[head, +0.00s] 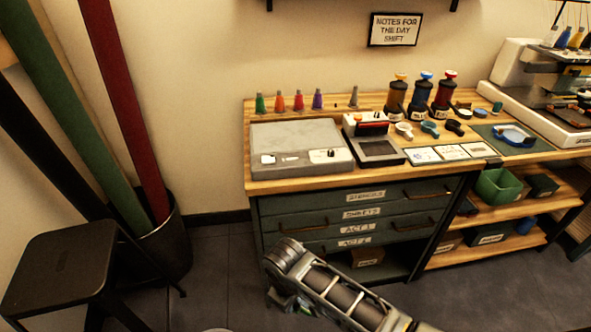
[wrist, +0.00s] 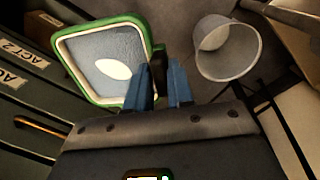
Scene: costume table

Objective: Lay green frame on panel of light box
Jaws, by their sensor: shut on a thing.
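The green frame (wrist: 98,94) is a rounded square with a pale inner rim, blue-grey cloth and a white oval patch. In the wrist view, my gripper (wrist: 162,88) has its blue fingers shut on the frame's right side. In the head view, my gripper (head: 283,303) is low in front of the drawer cabinet, below the tabletop; the frame is mostly hidden there. A wide, flat grey box (head: 292,137) on the left of the table seems to be the light box. Small pale pieces lie along its front.
A black press-like device (head: 378,150) stands right of the grey box, with white cards (head: 451,153) beyond it. Coloured cones (head: 280,103) line the back. A black stool (head: 60,265) and a bin (head: 165,245) holding rolls stand at left.

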